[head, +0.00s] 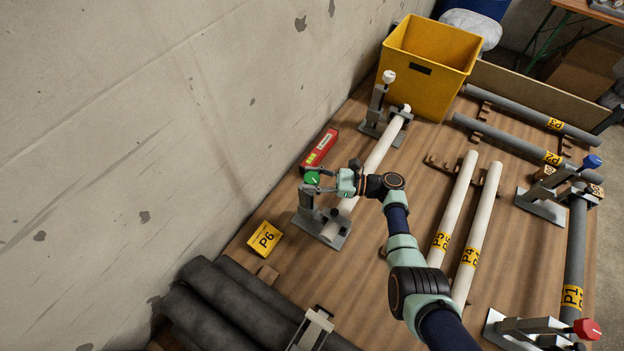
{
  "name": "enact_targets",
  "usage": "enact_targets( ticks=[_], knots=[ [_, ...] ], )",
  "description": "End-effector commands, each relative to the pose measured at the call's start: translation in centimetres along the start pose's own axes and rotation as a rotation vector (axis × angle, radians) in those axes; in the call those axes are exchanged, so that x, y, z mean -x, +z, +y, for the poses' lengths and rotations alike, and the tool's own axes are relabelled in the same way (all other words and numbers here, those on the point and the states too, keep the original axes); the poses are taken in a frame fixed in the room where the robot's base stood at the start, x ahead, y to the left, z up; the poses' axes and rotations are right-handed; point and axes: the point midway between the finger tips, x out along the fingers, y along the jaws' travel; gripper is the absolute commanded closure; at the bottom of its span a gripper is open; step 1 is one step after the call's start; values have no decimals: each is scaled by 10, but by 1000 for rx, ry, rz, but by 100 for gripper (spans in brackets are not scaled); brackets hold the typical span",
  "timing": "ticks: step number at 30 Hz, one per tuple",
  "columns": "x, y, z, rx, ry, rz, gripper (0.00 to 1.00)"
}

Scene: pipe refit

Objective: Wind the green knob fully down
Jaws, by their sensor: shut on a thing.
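The green knob (312,178) sits on top of a grey metal clamp (308,207) left of the middle in the head view. The clamp stands at the near end of a white pipe (375,155). My gripper (322,181) reaches in from the right and is shut on the green knob. The fingers are small in this view and partly hide the knob's right and lower side. The knob's height on its screw is too small to tell.
A red box (319,150) lies close behind the knob, near the wall. A yellow P6 block (265,239) lies in front, to the left. A clamp with a white knob (388,77) holds the pipe's far end. Pipes P5 (453,208) and P4 (478,230) lie right.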

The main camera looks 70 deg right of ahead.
Motion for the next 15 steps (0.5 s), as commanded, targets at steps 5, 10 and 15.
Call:
enact_targets(
  ticks=[5,10,15],
  knots=[
    [0,0,0,0,0,0,87],
    [0,0,0,1,0,0,37],
    [0,0,0,0,0,0,26]
  ],
)
